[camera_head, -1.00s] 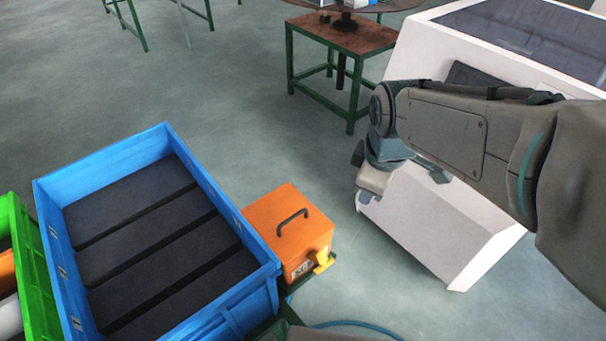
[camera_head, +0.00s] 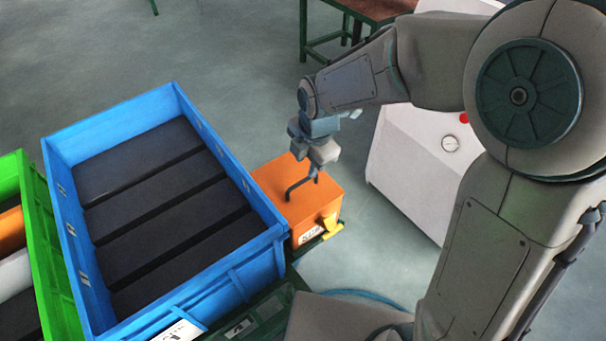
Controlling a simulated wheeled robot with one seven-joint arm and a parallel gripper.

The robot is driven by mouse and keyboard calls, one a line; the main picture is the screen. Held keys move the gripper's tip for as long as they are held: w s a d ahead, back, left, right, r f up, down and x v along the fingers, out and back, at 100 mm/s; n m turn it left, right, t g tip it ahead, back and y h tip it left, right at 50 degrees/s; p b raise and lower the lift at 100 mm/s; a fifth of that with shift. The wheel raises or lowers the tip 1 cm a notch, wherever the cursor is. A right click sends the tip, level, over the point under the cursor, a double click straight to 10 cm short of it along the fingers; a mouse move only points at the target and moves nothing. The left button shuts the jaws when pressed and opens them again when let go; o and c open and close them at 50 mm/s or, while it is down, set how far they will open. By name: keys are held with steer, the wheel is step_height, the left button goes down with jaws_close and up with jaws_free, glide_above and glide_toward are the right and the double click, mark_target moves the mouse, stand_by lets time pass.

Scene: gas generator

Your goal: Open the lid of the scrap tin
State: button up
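The scrap tin is an orange box (camera_head: 318,212) right of the blue crate. Its lid (camera_head: 272,177) is closed, with a black bar handle (camera_head: 298,184) on top.
A blue crate (camera_head: 112,127) with dark slabs stands close against the tin's left. A green crate (camera_head: 52,255) is further left. A white machine (camera_head: 407,190) with a gauge stands right of the tin. Bare floor (camera_head: 365,260) lies between tin and machine.

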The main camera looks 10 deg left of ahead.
mark_target(303, 181)
steer(key=f, duration=0.5)
steer(key=w+a+f, duration=0.1)
steer(key=f, duration=0.1)
steer(key=shift+f, duration=0.2)
